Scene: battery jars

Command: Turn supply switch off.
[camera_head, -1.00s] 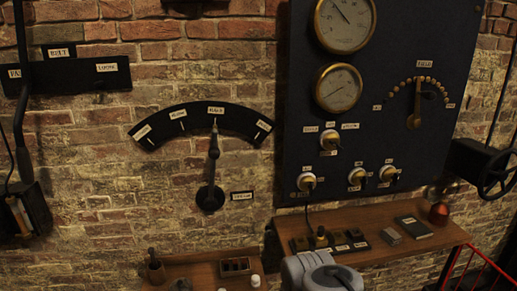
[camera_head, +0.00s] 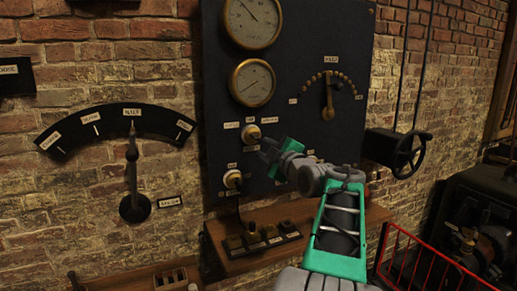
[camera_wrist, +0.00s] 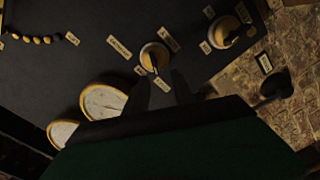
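The dark panel (camera_head: 300,60) carries several round brass switches with small labels that I cannot read, so I cannot tell for sure which is the supply switch. The upper switch (camera_head: 252,134) sits below the two gauges and also shows in the wrist view (camera_wrist: 155,57), just ahead of my fingers. A lower switch (camera_head: 232,180) shows at the upper right of the wrist view (camera_wrist: 228,28). My gripper (camera_head: 267,148) is just right of and below the upper switch in the head view. Other lower switches are hidden behind my arm.
Two gauges (camera_head: 252,82) are above the upper switch. A wooden shelf (camera_head: 290,215) with a small key block juts out below the panel. A handwheel (camera_head: 408,155) and red railing (camera_head: 425,262) are at right. A lever (camera_head: 133,180) is on the brick wall at left.

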